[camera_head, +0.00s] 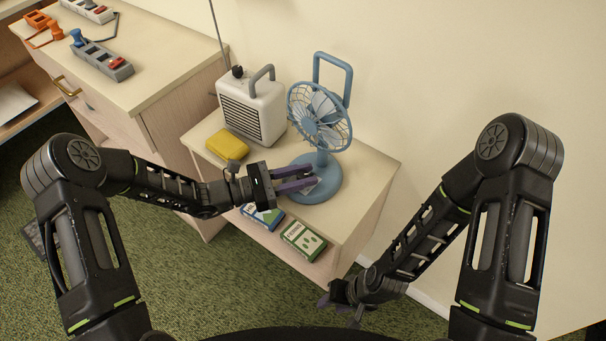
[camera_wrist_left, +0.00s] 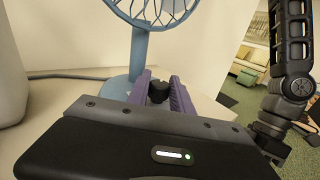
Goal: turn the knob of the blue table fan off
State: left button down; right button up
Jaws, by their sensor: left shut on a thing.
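The blue table fan (camera_head: 319,117) stands upright on the small cabinet (camera_head: 372,182), its round base near the front. Its base and stem show in the left wrist view (camera_wrist_left: 138,55). A dark round knob (camera_wrist_left: 158,92) shows at the base's front. My left gripper (camera_head: 311,175) reaches in from the left at the base, its purple fingers on either side of the knob, shut on it. The fingers hide the knob in the head view. My right gripper (camera_head: 340,308) hangs low in front of the cabinet, empty, its fingers apart.
A white heater-like box (camera_head: 252,108) with a grey handle stands left of the fan. A yellow block (camera_head: 227,145) lies before it. Blue (camera_head: 263,217) and green (camera_head: 303,240) boxes sit on the shelf below. A taller cabinet (camera_head: 150,50) with power strips stands left.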

pick_arm(q)
jog(key=shift+n+t+y, duration=0.3)
jog(key=shift+n+t, duration=0.2)
jog(key=shift+t, duration=0.1)
jog(key=n+t+y+p, duration=0.1)
jog(key=t, duration=0.1)
jog(key=n+t+y+p, duration=0.1)
jog(key=n+t, duration=0.1)
jog(key=shift+s+r+t+y+p, duration=0.1)
jog(key=shift+r+t+y+p, duration=0.05)
jog(key=shift+t+y+p, duration=0.15)
jog(key=n+t+y+p, duration=0.2)
jog(key=n+t+y, duration=0.1)
jog(key=shift+p, duration=0.4)
jog(key=shift+n+t+y+p, duration=0.7)
jog(key=shift+n+y, duration=0.2)
jog(key=shift+y, duration=0.4)
jog(key=c, duration=1.1)
grip_release()
jog(key=shift+c, duration=0.2)
jog(key=shift+f, duration=0.2)
